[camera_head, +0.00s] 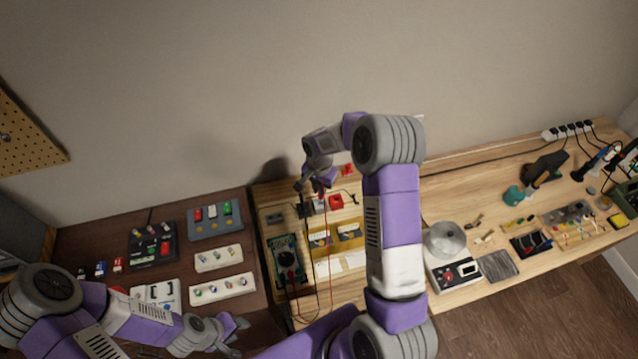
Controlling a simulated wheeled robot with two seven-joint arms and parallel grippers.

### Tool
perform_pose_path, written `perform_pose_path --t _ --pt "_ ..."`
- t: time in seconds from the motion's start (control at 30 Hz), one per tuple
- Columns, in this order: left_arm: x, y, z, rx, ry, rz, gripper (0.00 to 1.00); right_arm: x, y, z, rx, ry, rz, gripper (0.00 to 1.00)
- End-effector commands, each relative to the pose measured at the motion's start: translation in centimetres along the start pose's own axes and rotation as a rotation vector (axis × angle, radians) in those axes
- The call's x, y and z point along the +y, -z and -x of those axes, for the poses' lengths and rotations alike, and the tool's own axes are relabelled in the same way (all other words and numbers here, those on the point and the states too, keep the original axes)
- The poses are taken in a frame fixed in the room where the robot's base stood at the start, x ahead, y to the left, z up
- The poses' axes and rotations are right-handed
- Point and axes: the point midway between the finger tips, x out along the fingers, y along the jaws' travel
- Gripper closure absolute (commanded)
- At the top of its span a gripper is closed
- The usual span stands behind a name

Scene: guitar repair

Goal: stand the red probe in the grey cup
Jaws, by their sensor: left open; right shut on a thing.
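My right gripper (317,186) is shut on the red probe (322,191), above the light wooden bench near the wall. Little of the probe shows between the fingers, so its exact tilt is unclear. A thin red lead hangs below it. A small dark grey holder (305,209) stands just below and left of the gripper, with a dark upright thing at it; it may be the grey cup, but it is too small to be sure. The red probe looks apart from it. My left gripper (240,328) is open and empty at the lower left, by the dark table's front edge.
A multimeter (288,258) lies left of the hanging leads. My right arm hides part of the bench.

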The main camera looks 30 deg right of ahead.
Motion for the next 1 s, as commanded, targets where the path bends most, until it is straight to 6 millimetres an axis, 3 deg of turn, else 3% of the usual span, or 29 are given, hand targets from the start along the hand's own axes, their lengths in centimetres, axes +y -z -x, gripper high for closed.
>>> perform_pose_path --t 0.23,1.0 --pt "-0.3 0.1 -0.9 0.001 0.000 0.000 0.57 0.0 -0.1 -1.8 0.000 0.000 0.001 1.00" --pt "-0.4 0.1 -1.2 0.001 0.000 0.000 0.57 -0.1 -0.2 -1.7 0.000 0.001 0.002 1.00"
